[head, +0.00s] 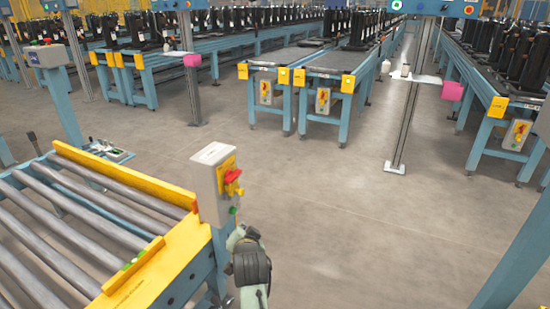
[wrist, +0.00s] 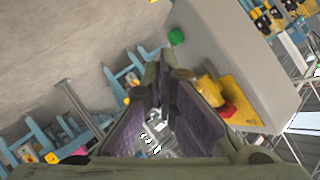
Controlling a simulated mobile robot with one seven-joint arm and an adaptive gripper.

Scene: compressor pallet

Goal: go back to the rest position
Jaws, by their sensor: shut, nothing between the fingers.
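My gripper (head: 243,238) shows in the head view at the lower middle, just below and right of a grey control box (head: 206,178). In the wrist view my gripper (wrist: 158,88) is shut, its dark fingers meeting near the middle with nothing held. The control box (wrist: 240,45) fills the upper right of the wrist view, close beside the fingers. It carries a red and yellow switch (head: 231,178) and a green button (head: 233,210). Whether the fingers touch the box cannot be told.
A roller conveyor (head: 80,215) with a yellow end plate (head: 165,262) stands at the left. Blue conveyor lines with black compressors (head: 365,30) stand at the back. A grey post (head: 410,110) stands to the right. The floor (head: 350,220) right of my gripper is clear.

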